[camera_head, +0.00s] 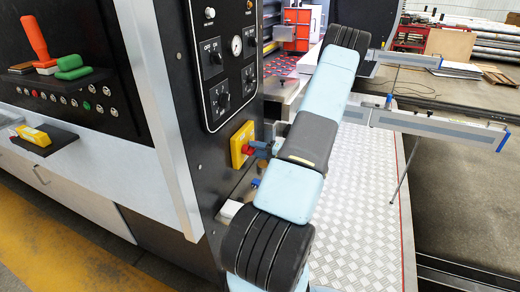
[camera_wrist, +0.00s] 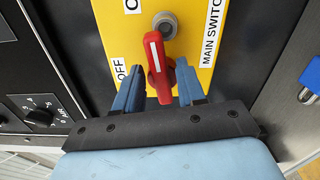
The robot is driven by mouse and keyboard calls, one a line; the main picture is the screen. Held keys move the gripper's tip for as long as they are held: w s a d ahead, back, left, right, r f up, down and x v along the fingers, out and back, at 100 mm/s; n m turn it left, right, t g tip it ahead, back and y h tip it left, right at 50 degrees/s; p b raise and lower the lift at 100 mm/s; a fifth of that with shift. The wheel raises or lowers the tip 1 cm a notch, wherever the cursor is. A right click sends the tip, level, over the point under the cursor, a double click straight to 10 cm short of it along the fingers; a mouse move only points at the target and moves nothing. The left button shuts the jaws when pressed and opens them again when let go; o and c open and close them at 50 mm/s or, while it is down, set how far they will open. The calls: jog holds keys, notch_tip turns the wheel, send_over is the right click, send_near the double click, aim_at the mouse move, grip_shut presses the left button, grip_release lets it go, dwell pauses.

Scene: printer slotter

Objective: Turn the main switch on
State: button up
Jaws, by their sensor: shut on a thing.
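The main switch is a red handle (camera_wrist: 158,72) with a white line, on a yellow panel (camera_wrist: 190,50) in the wrist view. In that view the handle stands nearly upright, leaning slightly. An "OFF" label is to its left, a partly cut-off label is above, and "MAIN SWITCH" is at right. My gripper (camera_wrist: 160,92) has its blue fingers on either side of the handle's lower part, shut on it. In the head view the yellow panel (camera_head: 240,138) is on the side of the black column, with my gripper (camera_head: 256,149) at it; the handle is mostly hidden there.
Knobs and a gauge (camera_head: 236,46) are on the black panel above. A shelf with a yellow tool (camera_head: 34,136) and a console with red and green handles (camera_head: 70,64) are at left. Metal tread-plate floor (camera_head: 365,180) lies at right.

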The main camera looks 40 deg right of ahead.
jog(key=shift+w+a+m, duration=0.3)
jog(key=shift+w+m, duration=0.4)
jog(key=shift+w, duration=0.1)
jog(key=o, duration=0.7)
jog(key=shift+m, duration=0.3)
jog(key=v, duration=1.5)
jog(key=shift+s+d+f, duration=0.15)
jog(key=shift+s+f, duration=0.05)
jog(key=shift+s, duration=0.1)
